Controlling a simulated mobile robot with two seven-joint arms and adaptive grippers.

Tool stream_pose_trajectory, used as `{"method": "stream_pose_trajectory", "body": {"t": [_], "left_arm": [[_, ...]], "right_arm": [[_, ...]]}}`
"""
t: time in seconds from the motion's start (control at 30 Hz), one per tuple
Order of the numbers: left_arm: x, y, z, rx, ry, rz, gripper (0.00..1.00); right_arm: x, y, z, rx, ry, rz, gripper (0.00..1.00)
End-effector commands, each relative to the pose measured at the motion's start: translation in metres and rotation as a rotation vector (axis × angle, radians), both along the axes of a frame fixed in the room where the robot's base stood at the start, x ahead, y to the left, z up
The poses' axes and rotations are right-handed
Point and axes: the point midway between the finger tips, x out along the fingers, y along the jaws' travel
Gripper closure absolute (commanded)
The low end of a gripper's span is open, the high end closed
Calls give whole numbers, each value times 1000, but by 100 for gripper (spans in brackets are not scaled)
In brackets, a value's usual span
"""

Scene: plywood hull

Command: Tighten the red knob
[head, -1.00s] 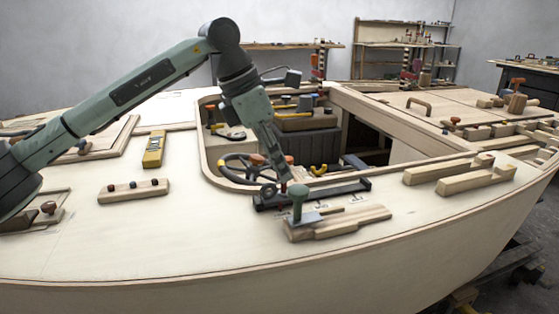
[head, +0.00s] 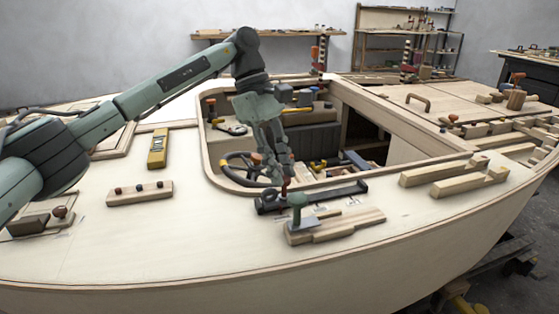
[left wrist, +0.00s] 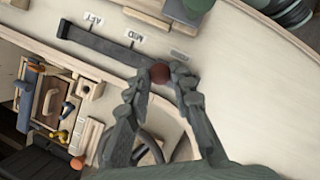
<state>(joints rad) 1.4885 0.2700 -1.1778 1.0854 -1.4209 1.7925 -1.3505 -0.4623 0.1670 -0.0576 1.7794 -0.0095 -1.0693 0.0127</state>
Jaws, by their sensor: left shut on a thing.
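The red knob (left wrist: 160,73) stands at one end of a dark slotted bar (left wrist: 97,44) with AFT and MID labels beside it. In the left wrist view my left gripper (left wrist: 162,76) has its two fingers on either side of the knob, shut on it. In the head view the left gripper (head: 284,181) points down at the left end of the dark bar (head: 335,194), and its fingers mostly hide the knob. My right gripper is in neither view.
A green-grey handle (head: 297,203) on a wooden block (head: 345,224) stands close in front of the gripper. The open cockpit with a steering wheel (head: 238,163) lies behind it. A wooden strip with small knobs (head: 140,194) is at left. The front deck is mostly clear.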

Motion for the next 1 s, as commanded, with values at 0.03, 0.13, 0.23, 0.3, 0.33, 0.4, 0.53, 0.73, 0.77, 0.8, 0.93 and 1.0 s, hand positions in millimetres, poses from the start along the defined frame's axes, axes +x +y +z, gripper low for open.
{"method": "stream_pose_trajectory", "body": {"t": [0.03, 0.13, 0.23, 0.3, 0.33, 0.4, 0.53, 0.73, 0.77, 0.8, 0.93, 1.0], "left_arm": [[1, -1, 5, 0, -2, -40, 100], [2, -2, 5, -1, -3, -135, 100], [3, -3, 5, -1, -4, -231, 100], [3, -3, 5, -1, -3, -297, 100], [4, -3, 5, -2, -4, -325, 100], [4, -4, 4, -1, -4, -392, 100], [4, -5, 4, -1, -4, -507, 100], [5, -6, 3, 0, -5, -660, 100], [5, -6, 3, 0, -6, -679, 100], [5, -6, 3, 0, -7, -702, 100], [6, -7, 4, -1, -7, -768, 100], [6, -7, 4, -1, -7, -794, 100]], "right_arm": [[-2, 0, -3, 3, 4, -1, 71], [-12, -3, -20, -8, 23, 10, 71], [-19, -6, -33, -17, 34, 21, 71], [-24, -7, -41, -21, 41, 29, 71], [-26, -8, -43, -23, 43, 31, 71], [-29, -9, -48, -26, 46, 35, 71], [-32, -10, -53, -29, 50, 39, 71], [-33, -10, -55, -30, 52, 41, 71], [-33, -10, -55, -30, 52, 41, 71], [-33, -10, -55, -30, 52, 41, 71], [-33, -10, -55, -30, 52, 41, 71], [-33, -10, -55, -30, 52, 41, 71]]}}
